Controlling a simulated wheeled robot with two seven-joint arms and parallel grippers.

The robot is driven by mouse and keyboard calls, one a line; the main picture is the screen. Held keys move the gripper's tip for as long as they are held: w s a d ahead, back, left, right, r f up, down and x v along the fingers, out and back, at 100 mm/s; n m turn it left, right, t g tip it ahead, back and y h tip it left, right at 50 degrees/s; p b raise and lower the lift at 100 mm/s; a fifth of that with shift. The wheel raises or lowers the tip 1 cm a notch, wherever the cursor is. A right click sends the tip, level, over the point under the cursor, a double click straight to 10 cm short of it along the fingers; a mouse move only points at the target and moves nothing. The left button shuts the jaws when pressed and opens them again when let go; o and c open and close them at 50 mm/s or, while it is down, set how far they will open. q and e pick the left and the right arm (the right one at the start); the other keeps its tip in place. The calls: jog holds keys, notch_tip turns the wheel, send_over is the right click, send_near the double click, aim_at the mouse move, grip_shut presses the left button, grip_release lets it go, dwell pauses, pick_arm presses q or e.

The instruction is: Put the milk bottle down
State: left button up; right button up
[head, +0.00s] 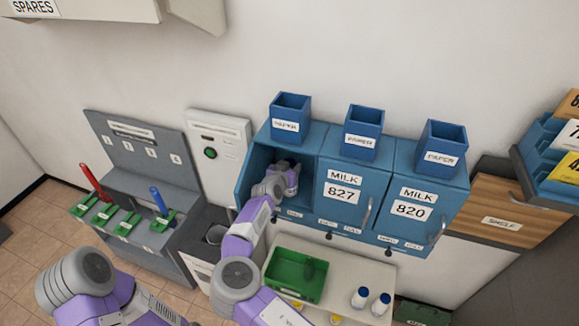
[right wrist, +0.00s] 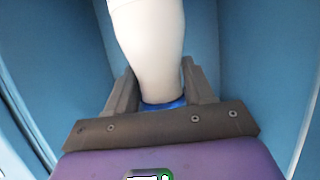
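The milk bottle (right wrist: 150,45) is white with a blue cap and shows in the right wrist view. My right gripper (right wrist: 160,78) has its two fingers on either side of the bottle's cap end and looks shut on it. In the head view my right gripper (head: 291,178) is inside the open left compartment (head: 258,162) of the blue milk boxes. The bottle is hidden there by my gripper. Blue walls (right wrist: 55,50) surround the bottle in the wrist view. Its far end is out of frame, so I cannot tell whether it touches a surface. My left gripper is not in view.
Two closed doors, milk 827 (head: 341,190) and milk 820 (head: 411,208), stand to the right. Blue paper holders (head: 291,117) sit on top. Below, a pale shelf (head: 345,270) holds a green crate (head: 296,276) and two white bottles with blue caps (head: 360,297).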

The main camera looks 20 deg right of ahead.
jog(key=o, duration=0.4)
jog(key=shift+r, duration=0.25)
jog(key=v, duration=1.2)
jog(key=shift+p, duration=0.35)
jog(key=shift+f, duration=0.15)
